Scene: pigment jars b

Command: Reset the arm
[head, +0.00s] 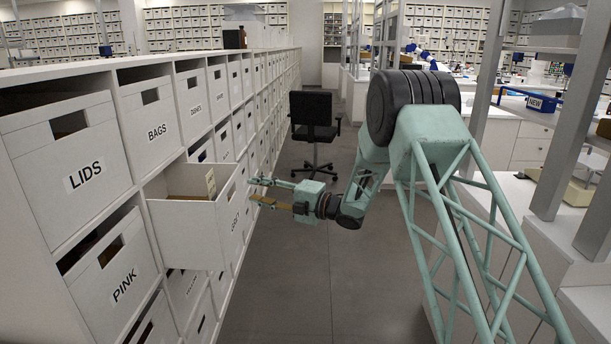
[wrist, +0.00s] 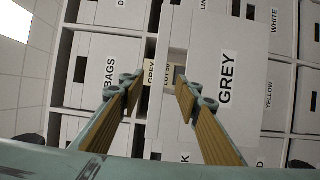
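My gripper (head: 256,190) is in the aisle, to the right of the shelf wall, with its fingers pointing left toward the boxes. Its two fingers are apart and nothing shows between them. It also shows open in the wrist view (wrist: 158,82). The white box marked GREY (head: 190,232) sticks out of the shelf wall, and the fingertips are close to its front. I cannot tell whether they touch it. In the wrist view the GREY box (wrist: 226,110) is ahead, behind the right finger. A small label card (head: 210,183) and something brown show inside the box.
The boxes marked LIDS (head: 86,178), BAGS (head: 157,132) and PINK (head: 124,288) sit in the shelf wall at left. A black office chair (head: 313,120) stands further down the aisle. White benches (head: 520,200) line the right. The grey floor (head: 280,290) between is clear.

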